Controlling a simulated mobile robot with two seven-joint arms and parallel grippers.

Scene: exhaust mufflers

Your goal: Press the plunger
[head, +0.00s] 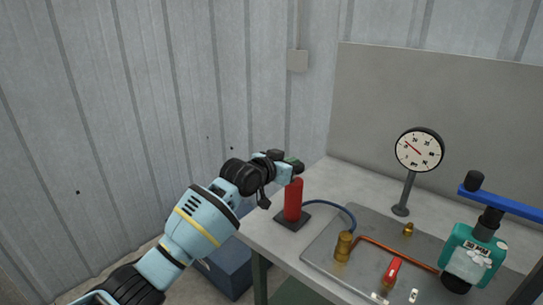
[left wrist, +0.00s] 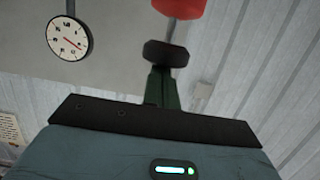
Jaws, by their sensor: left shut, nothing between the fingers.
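The plunger is a black knob (left wrist: 166,53) on a thin grey rod (left wrist: 170,28) coming out of a red cylinder (head: 293,200). The red cylinder stands upright on a dark base plate at the bench's left part, and its end also shows at the top of the left wrist view (left wrist: 180,8). My left gripper (head: 294,162) is just above the cylinder, its green fingers shut and empty. In the left wrist view the fingertips (left wrist: 160,72) meet the knob's outline; I cannot tell whether they touch it. The gripper mostly hides the knob in the head view. My right gripper is out of view.
A blue hose (head: 335,205) runs from the cylinder to a brass fitting (head: 343,246) on a metal plate (head: 325,240). A dial gauge (head: 419,150) stands behind. A red-handled valve (head: 392,272) and a teal device (head: 470,255) with a blue lever (head: 510,203) are right.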

